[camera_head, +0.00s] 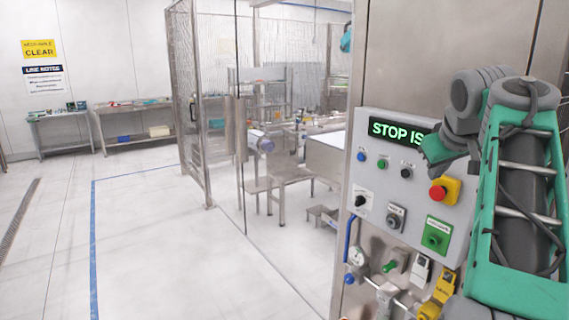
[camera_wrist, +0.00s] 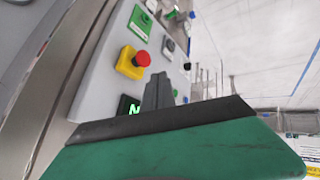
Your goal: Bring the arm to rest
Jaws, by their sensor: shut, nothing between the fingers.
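My arm (camera_head: 520,190), green and grey, is folded up at the right of the head view, in front of the control panel (camera_head: 385,185). The wrist end covers the right end of the lit display (camera_head: 392,131), which reads "STOP IS" before it is hidden. In the wrist view the dark fingers of my gripper (camera_wrist: 159,92) are together and empty, pointing past the panel face. The red emergency button on its yellow box (camera_head: 441,191) is just below the wrist; it also shows in the wrist view (camera_wrist: 133,62). I cannot tell the exact gap between gripper and panel.
Below the panel are a gauge (camera_head: 356,256), valves and a yellow lockout piece (camera_head: 444,286). A mesh fence (camera_head: 190,90) encloses a machine with metal steps (camera_head: 280,180). Side tables (camera_head: 135,120) stand along the back wall. The floor at left is clear.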

